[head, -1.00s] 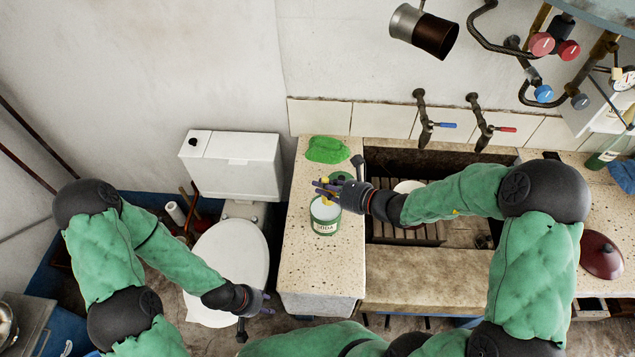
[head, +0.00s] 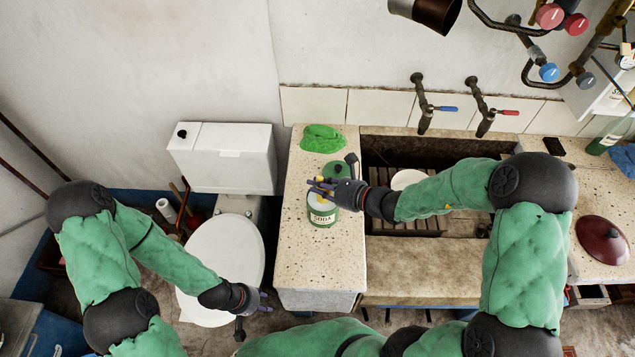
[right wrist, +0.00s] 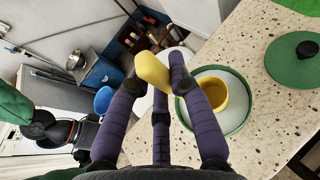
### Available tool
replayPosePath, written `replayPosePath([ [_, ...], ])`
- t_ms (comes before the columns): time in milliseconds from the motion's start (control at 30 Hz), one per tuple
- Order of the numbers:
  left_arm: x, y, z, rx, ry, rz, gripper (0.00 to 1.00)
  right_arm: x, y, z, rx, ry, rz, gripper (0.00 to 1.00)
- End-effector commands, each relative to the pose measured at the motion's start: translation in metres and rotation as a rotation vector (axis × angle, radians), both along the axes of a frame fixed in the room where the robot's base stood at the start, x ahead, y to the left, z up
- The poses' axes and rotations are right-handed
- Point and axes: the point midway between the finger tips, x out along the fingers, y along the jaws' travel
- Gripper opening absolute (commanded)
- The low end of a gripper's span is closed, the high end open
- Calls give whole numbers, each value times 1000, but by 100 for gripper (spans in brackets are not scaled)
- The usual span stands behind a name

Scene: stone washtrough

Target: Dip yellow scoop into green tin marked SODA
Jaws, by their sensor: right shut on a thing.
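The green tin marked SODA (head: 323,219) stands upright on the speckled counter with white powder inside. In the right wrist view, the tin (right wrist: 239,130) is open at the top. My right gripper (head: 318,187) is over the tin, shut on the handle of the yellow scoop (right wrist: 152,72). The scoop's round bowl shows within the tin's rim, against the white powder. I cannot tell how deep the bowl sits or whether it touches the powder. My left gripper (head: 262,298) hangs low beside the toilet, away from the tin; its finger opening is unclear.
A green round lid (right wrist: 296,62) with a black knob lies on the counter (head: 293,255) behind the tin. A green cloth (head: 323,138) lies farther back. The sink with slats (head: 402,222) is to the right, the toilet (head: 222,262) to the left. The counter's front is clear.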

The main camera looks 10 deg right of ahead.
Motion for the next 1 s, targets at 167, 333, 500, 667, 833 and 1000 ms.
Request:
replayPosePath([
  [167,0,0,-12,0,0,0,40,0,0,-13,0,0,0,0],
  [333,0,0,-20,0,0,0,40,0,0,-23,0,0,0,0],
  [500,0,0,-29,0,0,0,40,0,0,-33,0,0,0,0],
  [667,0,0,-37,0,0,0,40,0,0,-43,1,1,0,0],
  [833,0,0,-44,0,0,0,40,0,0,-52,1,1,0,0],
  [1000,0,0,-48,0,0,0,40,0,0,-56,1,-1,0,0],
])
